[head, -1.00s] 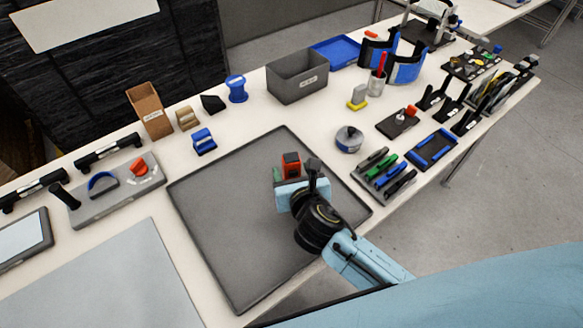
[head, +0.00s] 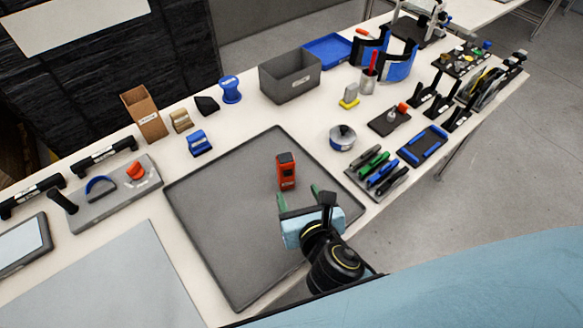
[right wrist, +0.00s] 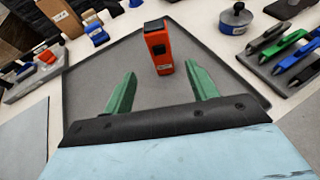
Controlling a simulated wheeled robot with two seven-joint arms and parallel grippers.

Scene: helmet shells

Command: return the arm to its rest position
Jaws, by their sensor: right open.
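My right gripper (head: 298,197) is over the near right part of the grey mat, its green fingers spread apart and empty. In the right wrist view its two green fingers (right wrist: 160,90) are wide open with nothing between them. A red and black device with a small label (head: 286,171) stands upright on the mat, beyond the fingertips and apart from them. It also shows in the right wrist view as the red device (right wrist: 159,47), ahead of the gap between the fingers. My left gripper is not in view.
The grey mat (head: 225,230) is otherwise bare. To its right lie a rack of coloured tools (head: 377,172) and a round grey tin (head: 342,138). A grey bin (head: 290,78) stands behind. Blue and brown blocks and a handle board (head: 105,190) are at the left.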

